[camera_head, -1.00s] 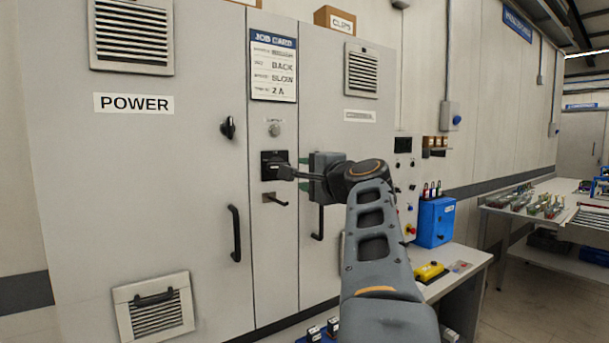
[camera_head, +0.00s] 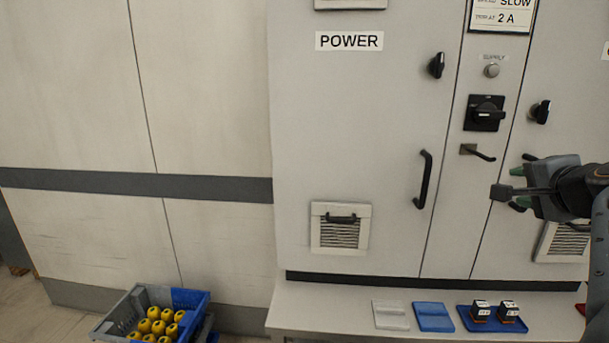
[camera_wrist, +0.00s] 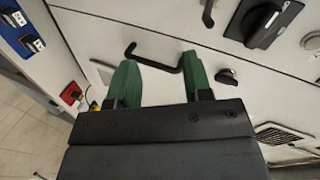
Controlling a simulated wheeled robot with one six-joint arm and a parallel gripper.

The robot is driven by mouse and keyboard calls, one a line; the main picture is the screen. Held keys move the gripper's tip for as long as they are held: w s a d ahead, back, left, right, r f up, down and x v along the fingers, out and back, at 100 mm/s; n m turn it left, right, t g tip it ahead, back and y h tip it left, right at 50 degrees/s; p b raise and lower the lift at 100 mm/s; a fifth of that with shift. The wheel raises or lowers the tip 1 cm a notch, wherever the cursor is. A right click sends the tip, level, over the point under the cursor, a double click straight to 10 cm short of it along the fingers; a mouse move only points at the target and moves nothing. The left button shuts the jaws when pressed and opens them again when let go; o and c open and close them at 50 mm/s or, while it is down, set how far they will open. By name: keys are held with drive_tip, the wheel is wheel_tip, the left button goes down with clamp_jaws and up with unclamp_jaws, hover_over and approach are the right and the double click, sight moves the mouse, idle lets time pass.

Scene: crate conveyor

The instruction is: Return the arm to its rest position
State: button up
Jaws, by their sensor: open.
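My gripper (camera_head: 516,188) is at the right edge of the head view, in front of the grey cabinet, with its green-tipped fingers pointing left. In the wrist view its two green fingers (camera_wrist: 160,78) stand apart with nothing held between them. A black bar handle (camera_wrist: 152,62) shows beyond the fingertips there and looks clear of them. My arm (camera_head: 600,240) enters from the right edge, and most of it is out of view.
The POWER cabinet (camera_head: 340,120) has a door handle (camera_head: 423,180), a rotary switch (camera_head: 485,113) and a hook-like lever (camera_head: 480,152). A ledge below carries a white tray (camera_head: 391,316), a blue tray (camera_head: 433,317) and a tray with black blocks (camera_head: 490,325). A crate (camera_head: 190,298) holds yellow parts.

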drive_tip(key=s+a+f+n+g+y+p, duration=0.2)
drive_tip(key=s+a+f+n+g+p, duration=0.2)
drive_tip(key=a+f+n+g+p, duration=0.65)
drive_tip(key=s+a+f+n+p, duration=0.2)
drive_tip(key=s+a+n, duration=0.1)
drive_tip(key=a, duration=0.4)
drive_tip(key=s+a+f+n+p, duration=0.1)
drive_tip(key=s+a+f+n, duration=0.2)
drive_tip(key=a, duration=0.5)
drive_tip(key=shift+s+a+p, duration=0.3)
drive_tip(key=shift+s+p, duration=0.1)
drive_tip(key=shift+s, duration=0.2)
drive_tip(key=shift+f, duration=0.1)
drive_tip(key=shift+c, duration=0.3)
